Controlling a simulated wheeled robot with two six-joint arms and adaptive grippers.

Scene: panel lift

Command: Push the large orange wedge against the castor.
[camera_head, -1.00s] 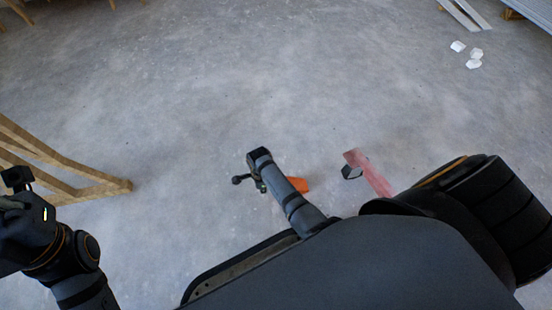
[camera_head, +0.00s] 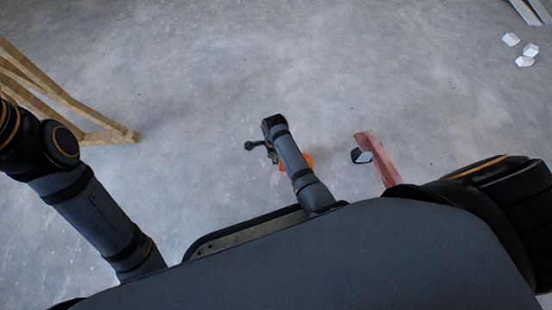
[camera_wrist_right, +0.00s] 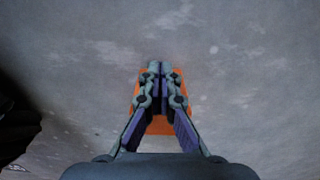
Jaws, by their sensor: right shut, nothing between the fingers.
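The orange wedge (camera_head: 308,161) lies on the floor, mostly hidden behind my right forearm in the head view. My right gripper (camera_head: 268,151) is low over the floor, just left of the visible orange part. In the right wrist view the right gripper (camera_wrist_right: 160,68) is shut and empty, its fingers in front of the orange wedge (camera_wrist_right: 158,125). I cannot tell whether they touch it. A small dark wheel, the castor (camera_head: 356,156), sits at a reddish bar (camera_head: 377,160), right of the wedge with bare floor between. My left arm shows at the left; its gripper is outside the view.
A wooden frame (camera_head: 88,103) stands at the left, close to my left arm. Several white blocks (camera_head: 525,54) lie far off at the upper right, near pale planks (camera_head: 525,10). The concrete floor in the middle is clear.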

